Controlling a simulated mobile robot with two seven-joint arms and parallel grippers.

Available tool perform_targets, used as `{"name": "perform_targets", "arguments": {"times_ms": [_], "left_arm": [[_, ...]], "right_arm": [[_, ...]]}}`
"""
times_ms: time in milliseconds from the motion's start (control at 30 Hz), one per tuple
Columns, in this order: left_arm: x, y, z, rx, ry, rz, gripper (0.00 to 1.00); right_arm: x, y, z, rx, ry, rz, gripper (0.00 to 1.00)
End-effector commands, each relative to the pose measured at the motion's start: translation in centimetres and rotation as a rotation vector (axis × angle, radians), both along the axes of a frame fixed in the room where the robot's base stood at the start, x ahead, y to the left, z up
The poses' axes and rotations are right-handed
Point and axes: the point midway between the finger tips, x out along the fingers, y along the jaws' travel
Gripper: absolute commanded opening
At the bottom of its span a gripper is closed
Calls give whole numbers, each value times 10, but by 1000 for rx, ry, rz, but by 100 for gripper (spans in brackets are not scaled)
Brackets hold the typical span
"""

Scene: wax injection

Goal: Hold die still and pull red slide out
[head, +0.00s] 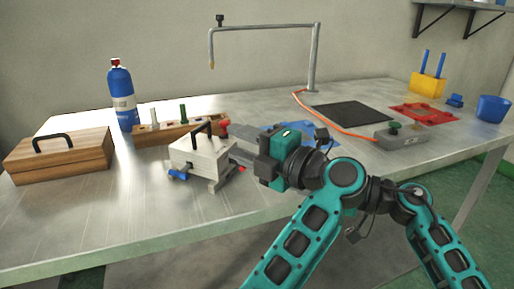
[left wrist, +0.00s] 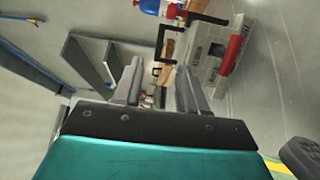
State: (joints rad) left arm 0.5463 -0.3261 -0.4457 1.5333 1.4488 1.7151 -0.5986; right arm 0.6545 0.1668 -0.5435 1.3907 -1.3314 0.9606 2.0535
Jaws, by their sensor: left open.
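The die (head: 198,152) is a pale block with a black handle on top, standing on the metal table. A red slide end (head: 223,130) sticks up at its back right side, and a blue one (head: 178,174) shows at its front. My left gripper (head: 238,154) is just right of the die, its fingers pointing toward it. In the left wrist view the open, empty fingers (left wrist: 160,80) are apart, with the die (left wrist: 207,48) and its red part (left wrist: 232,52) to their right. Whether a finger touches the die I cannot tell. My right gripper does not show.
A wooden box (head: 60,156) stands at the left, with a blue bottle (head: 121,95) and a wooden rack (head: 150,134) behind the die. The front left table is clear.

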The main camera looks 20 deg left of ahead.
Motion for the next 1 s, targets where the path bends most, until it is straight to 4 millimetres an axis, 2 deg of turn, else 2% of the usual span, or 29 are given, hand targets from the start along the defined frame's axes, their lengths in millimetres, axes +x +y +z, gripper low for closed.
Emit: {"name": "perform_targets", "arguments": {"times_ms": [33,200,400,600,867,1000], "left_arm": [[4,12,1,4,-3,4,42],[15,43,1,5,-4,3,42],[26,70,1,3,-2,2,42],[30,81,1,2,-4,0,42],[31,82,1,1,-4,0,42],[31,82,1,1,-3,0,31]], "right_arm": [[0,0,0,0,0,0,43],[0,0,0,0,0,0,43],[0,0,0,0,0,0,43],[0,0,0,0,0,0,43],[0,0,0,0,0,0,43],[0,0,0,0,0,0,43]]}}
